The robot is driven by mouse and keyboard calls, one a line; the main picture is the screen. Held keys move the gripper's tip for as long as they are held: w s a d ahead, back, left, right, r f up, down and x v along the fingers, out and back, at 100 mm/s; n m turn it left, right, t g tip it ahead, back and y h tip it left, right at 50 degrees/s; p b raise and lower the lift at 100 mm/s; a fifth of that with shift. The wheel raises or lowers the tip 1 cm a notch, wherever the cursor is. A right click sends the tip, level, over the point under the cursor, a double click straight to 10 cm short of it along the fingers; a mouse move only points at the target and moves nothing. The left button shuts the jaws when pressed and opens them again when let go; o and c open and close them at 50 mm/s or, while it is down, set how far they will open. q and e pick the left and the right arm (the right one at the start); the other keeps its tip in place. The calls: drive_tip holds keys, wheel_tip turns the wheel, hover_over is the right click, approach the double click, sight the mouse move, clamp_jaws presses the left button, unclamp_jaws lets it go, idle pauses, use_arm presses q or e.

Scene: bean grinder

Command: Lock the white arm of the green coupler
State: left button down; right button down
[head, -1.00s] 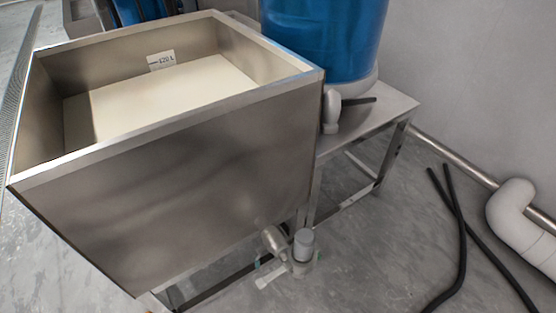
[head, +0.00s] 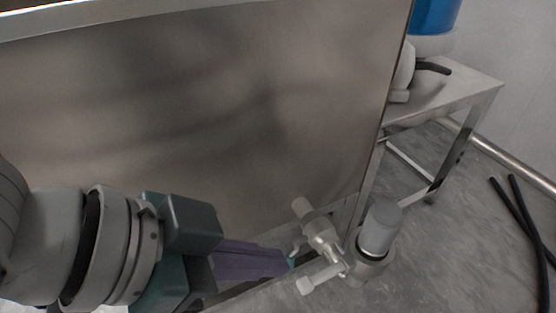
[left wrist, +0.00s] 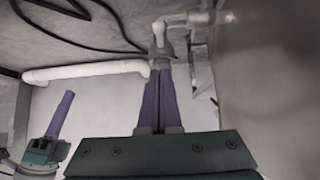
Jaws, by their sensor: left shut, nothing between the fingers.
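The coupler's pale metal fittings (head: 322,240) sit low beside the steel tank, in the head view. A small green bit (head: 291,262) shows at my left fingertips; most of the green part is hidden or too small to make out. A white arm (head: 318,279) sticks out toward the lower left from the fitting. My left gripper (head: 287,263), with purple fingers, is shut and empty just left of the fittings. In the left wrist view its fingertips (left wrist: 160,68) point at a pale fitting (left wrist: 160,38); contact cannot be told. My right gripper (left wrist: 66,97) shows at the left there; its opening is unclear.
The large steel tank (head: 200,110) forms a wall behind my left gripper. A grey cylinder (head: 380,228) stands right of the fittings. A metal table (head: 470,92) is behind at right, and black hoses (head: 525,225) lie on the floor.

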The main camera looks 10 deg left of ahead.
use_arm(q)
drive_tip(key=b, duration=0.3)
hover_over(318, 279)
drive_tip(key=s+a, duration=0.2)
drive_tip(key=a, duration=0.1)
wheel_tip(318, 279, down, 5)
wheel_tip(318, 279, down, 3)
drive_tip(key=shift+w+d+f+b, duration=0.1)
drive_tip(key=shift+d+b, duration=0.05)
drive_tip(key=shift+b, duration=0.9)
drive_tip(key=shift+f, duration=0.1)
